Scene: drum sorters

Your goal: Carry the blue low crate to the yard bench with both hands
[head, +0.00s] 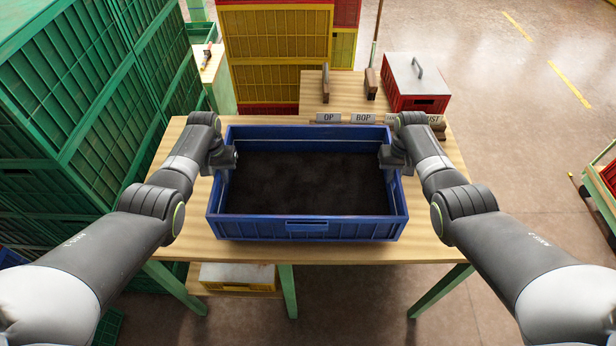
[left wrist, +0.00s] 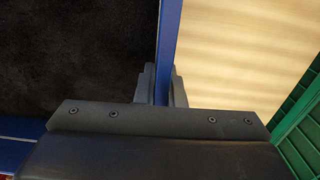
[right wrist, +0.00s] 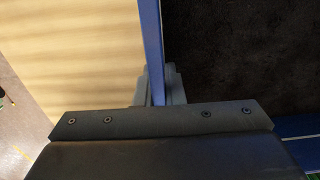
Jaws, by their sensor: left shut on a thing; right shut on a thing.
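The blue low crate (head: 262,229) is in the middle of the head view, over a wooden-topped table (head: 340,253). It looks level and holds a dark, loose-looking fill (head: 310,182). I cannot tell whether its base touches the tabletop. My left gripper (head: 228,158) is shut on the crate's left side wall, which runs between the fingers in the left wrist view (left wrist: 169,40). My right gripper (head: 389,158) is shut on the right side wall, seen likewise in the right wrist view (right wrist: 152,40). No yard bench can be identified by a label.
Tall green crates (head: 85,100) stand close on the left. Yellow and red crates (head: 278,50) are stacked behind. Open floor (head: 520,150) lies to the right.

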